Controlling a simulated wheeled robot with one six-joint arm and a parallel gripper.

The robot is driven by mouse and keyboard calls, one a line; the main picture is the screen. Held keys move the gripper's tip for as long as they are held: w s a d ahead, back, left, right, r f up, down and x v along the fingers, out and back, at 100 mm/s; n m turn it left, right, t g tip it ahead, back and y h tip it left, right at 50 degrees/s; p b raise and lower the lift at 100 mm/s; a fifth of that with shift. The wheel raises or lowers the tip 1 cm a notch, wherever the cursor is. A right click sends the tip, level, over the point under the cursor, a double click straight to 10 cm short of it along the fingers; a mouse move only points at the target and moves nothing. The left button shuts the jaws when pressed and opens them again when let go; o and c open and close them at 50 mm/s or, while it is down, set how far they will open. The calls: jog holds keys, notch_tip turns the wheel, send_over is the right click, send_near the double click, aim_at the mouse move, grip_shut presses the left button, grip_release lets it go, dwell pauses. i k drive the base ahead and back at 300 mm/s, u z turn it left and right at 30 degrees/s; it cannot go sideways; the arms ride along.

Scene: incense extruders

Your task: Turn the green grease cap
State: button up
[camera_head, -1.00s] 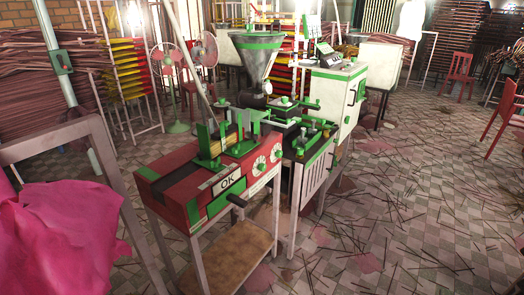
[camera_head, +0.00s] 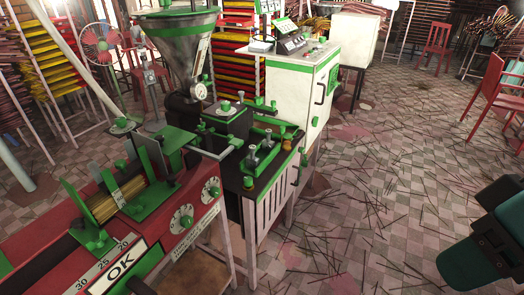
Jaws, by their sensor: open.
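Several small green caps and knobs show on the middle machine, and I cannot tell for sure which one is the grease cap. One green cap (camera_head: 287,137) tops a small amber cup at the table's right edge. Another green knob (camera_head: 249,182) is at the table's near corner. A further green cap (camera_head: 225,105) is on the raised block behind. My gripper (camera_head: 488,240), dark with teal parts, is at the lower right edge, cut off by the frame. It is open, empty and well apart from the machine, over the floor.
A red machine (camera_head: 183,217) marked OK, with dials, fills the lower left. A steel hopper (camera_head: 180,50) rises behind, and a white cabinet (camera_head: 300,90) stands beyond the middle machine. Red chairs (camera_head: 497,108) are at the right. The tiled floor (camera_head: 370,190) between is open, with scattered sticks.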

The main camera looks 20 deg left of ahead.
aim_at(248, 180)
jog(key=i, duration=1)
jog(key=u, duration=0.85)
